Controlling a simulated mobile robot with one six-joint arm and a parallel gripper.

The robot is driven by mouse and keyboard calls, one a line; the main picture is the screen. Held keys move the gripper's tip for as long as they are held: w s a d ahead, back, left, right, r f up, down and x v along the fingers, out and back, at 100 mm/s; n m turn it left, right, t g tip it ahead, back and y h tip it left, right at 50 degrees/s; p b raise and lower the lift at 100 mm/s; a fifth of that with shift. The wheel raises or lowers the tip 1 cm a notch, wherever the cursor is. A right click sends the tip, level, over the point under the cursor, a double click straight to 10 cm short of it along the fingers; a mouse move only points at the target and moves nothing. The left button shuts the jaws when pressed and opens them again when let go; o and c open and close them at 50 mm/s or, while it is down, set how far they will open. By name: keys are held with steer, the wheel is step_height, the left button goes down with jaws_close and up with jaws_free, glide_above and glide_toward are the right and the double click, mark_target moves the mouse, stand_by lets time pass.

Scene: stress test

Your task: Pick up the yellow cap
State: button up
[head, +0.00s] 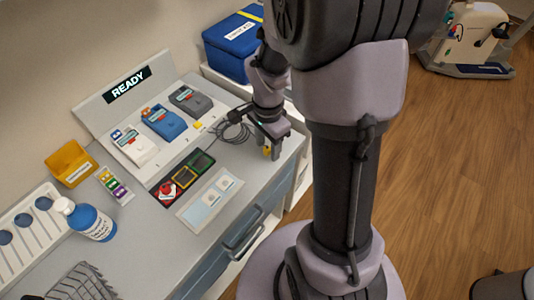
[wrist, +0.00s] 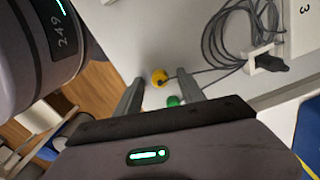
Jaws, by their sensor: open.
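My gripper (wrist: 160,82) is open, with one finger on each side of the cap in the picture; the gap in height cannot be told. A small green round thing (wrist: 173,101) lies between the fingers, nearer my palm.
Black cable coils (wrist: 228,38) and a plug (wrist: 270,62) lie to the right in the wrist view. The worktop edge is close by. In the head view a panel with meters (head: 160,122), a button box (head: 183,178) and a blue box (head: 233,45) stand nearby.

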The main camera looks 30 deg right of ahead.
steer(key=shift+r, duration=0.1)
steer(key=shift+c, duration=0.2)
jaws_close()
